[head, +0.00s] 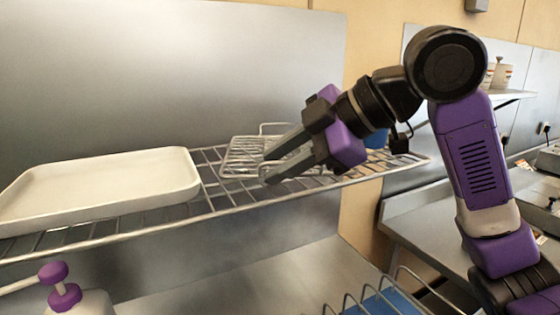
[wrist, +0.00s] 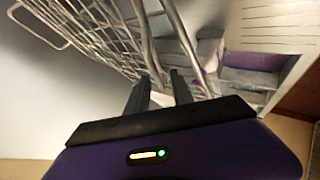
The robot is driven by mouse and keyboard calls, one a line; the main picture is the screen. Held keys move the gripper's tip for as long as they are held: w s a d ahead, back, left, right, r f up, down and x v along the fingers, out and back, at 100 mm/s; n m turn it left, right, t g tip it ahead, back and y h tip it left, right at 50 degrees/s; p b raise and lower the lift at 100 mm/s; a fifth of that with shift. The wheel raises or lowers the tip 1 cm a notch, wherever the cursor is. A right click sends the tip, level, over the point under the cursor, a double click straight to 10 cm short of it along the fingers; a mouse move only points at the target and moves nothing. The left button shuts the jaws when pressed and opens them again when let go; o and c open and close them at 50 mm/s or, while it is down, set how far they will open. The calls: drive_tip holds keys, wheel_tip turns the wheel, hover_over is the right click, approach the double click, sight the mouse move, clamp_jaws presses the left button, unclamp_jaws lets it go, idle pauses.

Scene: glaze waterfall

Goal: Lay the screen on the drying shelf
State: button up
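The screen (head: 240,158), a wire grid with a thin metal frame, lies on the wire drying shelf (head: 225,205), toward its right part, right of a white tray. My gripper (head: 268,168) reaches in from the right over the screen, its two grey fingers apart, and hides part of it. In the wrist view, the two dark fingers (wrist: 160,90) are also apart, with nothing clearly held between them. A wire grid with a loop at its end (wrist: 40,28) shows at upper left; whether the fingers touch it I cannot tell.
The white tray (head: 105,185) fills the left of the shelf. A bottle with a purple pump (head: 62,285) stands below at left. A wire rack with a blue item (head: 385,302) is at lower front. A blue object (head: 376,139) is behind my gripper.

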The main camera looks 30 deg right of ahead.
drive_tip(key=shift+r, duration=0.1)
drive_tip(key=b+v, duration=0.1)
drive_tip(key=v, duration=1.1)
drive_tip(key=shift+d, duration=0.15)
